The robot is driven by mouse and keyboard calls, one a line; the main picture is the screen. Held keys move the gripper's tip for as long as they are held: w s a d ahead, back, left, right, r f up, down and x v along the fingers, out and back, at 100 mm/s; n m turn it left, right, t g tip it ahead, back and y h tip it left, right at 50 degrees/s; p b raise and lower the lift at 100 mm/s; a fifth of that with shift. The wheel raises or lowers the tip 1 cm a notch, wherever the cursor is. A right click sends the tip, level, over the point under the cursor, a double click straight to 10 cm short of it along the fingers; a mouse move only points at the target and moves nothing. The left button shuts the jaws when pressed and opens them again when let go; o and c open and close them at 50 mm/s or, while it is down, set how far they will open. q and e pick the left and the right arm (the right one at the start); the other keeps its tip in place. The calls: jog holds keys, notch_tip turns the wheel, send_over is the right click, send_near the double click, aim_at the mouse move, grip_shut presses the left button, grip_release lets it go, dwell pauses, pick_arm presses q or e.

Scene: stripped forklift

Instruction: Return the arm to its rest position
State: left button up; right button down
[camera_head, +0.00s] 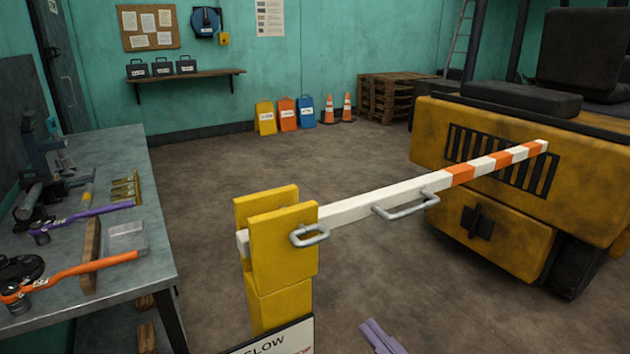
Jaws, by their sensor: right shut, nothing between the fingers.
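A barrier arm (400,192), white with orange bands toward its far end, runs from a yellow post (282,255) to the right, rising in the picture. Its far end shows in front of the yellow forklift. A grey handle (408,205) is on the arm's near side, and another grey loop (309,236) is at the post. A sign reading "SLOW" (268,346) is low on the post, cut off by the frame. My right gripper (376,330), lavender, shows at the bottom edge, shut and empty, apart from the arm and handle. My left gripper is out of view.
A metal workbench (130,255) with tools stands at the left. The stripped yellow forklift (500,232) fills the right. The floor behind the barrier is clear.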

jog(key=s+d+f+n+g+h, duration=0.1)
jog(key=s+f+n+g+h, duration=0.1)
jog(key=s+f+n, duration=0.3)
jog(key=s+d+f+n+g+h, duration=0.2)
jog(key=s+f+n+g, duration=0.1)
jog(key=f+n, duration=1.1)
jog(key=s+d+f+n+g+h, duration=0.2)
jog(key=s+f+n, duration=0.4)
jog(key=f+n, duration=0.4)
notch_tip(320, 180, down, 3)
jog(key=shift+s+d+r+g+h, duration=0.15)
jog(key=shift+s+g+h, duration=0.2)
jog(key=shift+g, duration=0.15)
jog(key=c, duration=2.5)
grip_release()
